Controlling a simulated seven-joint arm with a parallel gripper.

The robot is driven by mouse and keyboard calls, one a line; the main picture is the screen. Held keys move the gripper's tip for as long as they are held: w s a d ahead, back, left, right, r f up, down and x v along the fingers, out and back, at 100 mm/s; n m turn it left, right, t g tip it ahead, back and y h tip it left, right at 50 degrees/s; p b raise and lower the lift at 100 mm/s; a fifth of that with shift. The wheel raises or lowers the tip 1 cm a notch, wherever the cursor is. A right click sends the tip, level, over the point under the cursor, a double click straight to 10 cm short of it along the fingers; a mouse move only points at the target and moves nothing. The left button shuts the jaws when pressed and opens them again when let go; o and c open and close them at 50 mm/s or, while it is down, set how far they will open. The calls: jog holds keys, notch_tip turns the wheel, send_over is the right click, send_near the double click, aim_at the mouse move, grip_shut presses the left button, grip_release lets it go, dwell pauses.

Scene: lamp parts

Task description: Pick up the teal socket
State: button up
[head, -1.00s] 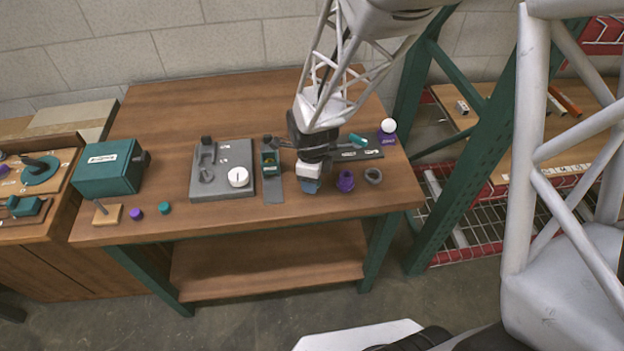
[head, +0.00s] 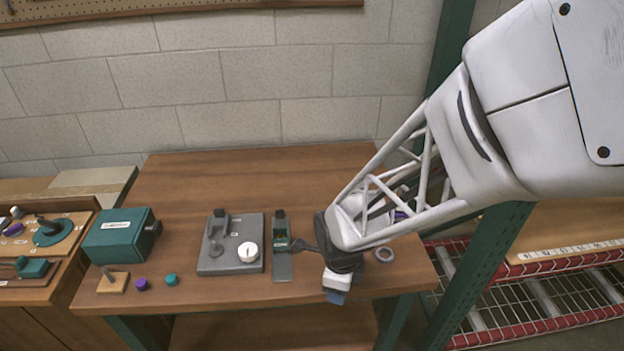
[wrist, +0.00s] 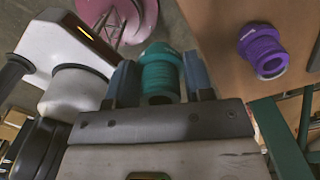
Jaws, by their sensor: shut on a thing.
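The teal socket (wrist: 160,72) is a ribbed cylinder held between the two blue fingers of my gripper (wrist: 161,80) in the wrist view. A finger presses on each side of it. In the head view my gripper (head: 335,296) hangs at the table's front edge, right of the middle, with its blue fingertips showing. The teal socket cannot be made out in the head view.
On the table (head: 190,180) are a teal box (head: 118,235), a grey fixture (head: 231,244), a narrow grey stand (head: 282,262), a grey ring (head: 385,254), a purple cap (head: 142,284) and a teal cap (head: 171,280). The table's back is clear. A green post (head: 483,265) stands right of the table.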

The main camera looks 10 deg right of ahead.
jog(key=shift+s+d+r, duration=0.1)
jog(key=shift+s+d, duration=0.15)
jog(key=shift+s, duration=0.9)
jog(key=shift+s+d+r, duration=0.1)
jog(key=shift+s+d, duration=0.1)
jog(key=shift+s, duration=0.9)
jog(key=shift+w, duration=0.1)
jog(key=w+r, duration=0.2)
jog(key=w, duration=1.2)
jog(key=w+d+r, duration=0.1)
jog(key=w+r, duration=0.1)
jog(key=w, duration=1.3)
jog(key=shift+w+r, duration=0.1)
jog(key=shift+f, duration=0.2)
jog(key=shift+f, duration=2.25)
jog(key=shift+f, duration=1.35)
